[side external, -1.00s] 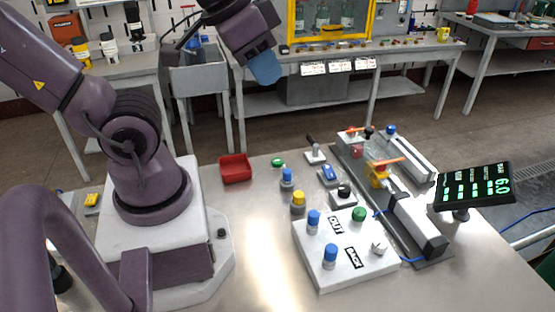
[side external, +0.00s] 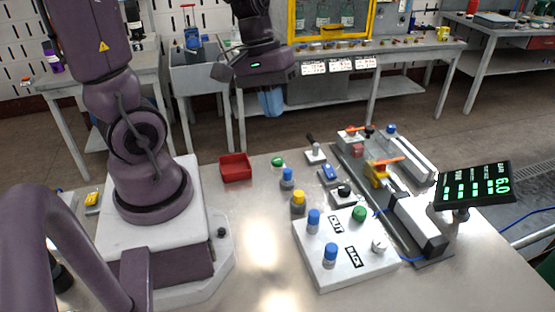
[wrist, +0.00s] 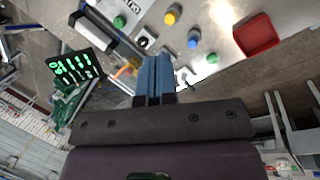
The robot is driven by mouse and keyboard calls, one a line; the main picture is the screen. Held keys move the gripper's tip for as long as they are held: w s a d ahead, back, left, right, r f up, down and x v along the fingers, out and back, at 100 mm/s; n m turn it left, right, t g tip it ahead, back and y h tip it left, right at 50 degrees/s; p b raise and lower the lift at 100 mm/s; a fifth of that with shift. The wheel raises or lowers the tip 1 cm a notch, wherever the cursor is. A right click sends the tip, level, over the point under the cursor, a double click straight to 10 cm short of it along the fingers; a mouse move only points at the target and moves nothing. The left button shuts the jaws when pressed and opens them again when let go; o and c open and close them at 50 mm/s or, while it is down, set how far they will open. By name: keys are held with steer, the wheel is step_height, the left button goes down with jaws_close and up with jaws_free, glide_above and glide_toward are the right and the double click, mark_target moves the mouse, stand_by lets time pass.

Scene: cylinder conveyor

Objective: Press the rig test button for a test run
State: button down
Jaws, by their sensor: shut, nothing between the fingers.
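My gripper (side external: 271,103) has blue fingers that point down, high above the floor beyond the workbench's far edge. It is empty, its fingers together, also in the wrist view (wrist: 154,58). It is apart from every button. A white control box (side external: 318,272) carries two blue buttons (side external: 314,218), a green button (side external: 359,213), a white knob (side external: 379,243) and labels reading OUT and BACK. I cannot tell which is the rig test button.
The cylinder rig (side external: 418,222) with orange and yellow parts stands right of the buttons. A lit display (side external: 475,187) reads 6.0 beside it. A red tray (side external: 235,168) lies left of the buttons. A lever unit (side external: 315,152) stands at the back. Bench space between tray and box is clear.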

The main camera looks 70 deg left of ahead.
steer(key=w+a+f+n+t+h, duration=0.2)
steer(key=a+f+n+h, duration=0.15)
steer(key=f+n, duration=0.45)
steer(key=n+t+y, duration=0.4)
steer(key=n+t, duration=0.1)
steer(key=n, duration=1.8)
glide_above(277, 158)
step_height(277, 158, down, 5)
steer(key=shift+s+r, duration=0.1)
steer(key=shift+r, duration=0.1)
steer(key=shift+f, duration=4.4)
steer(key=shift+f, duration=0.4)
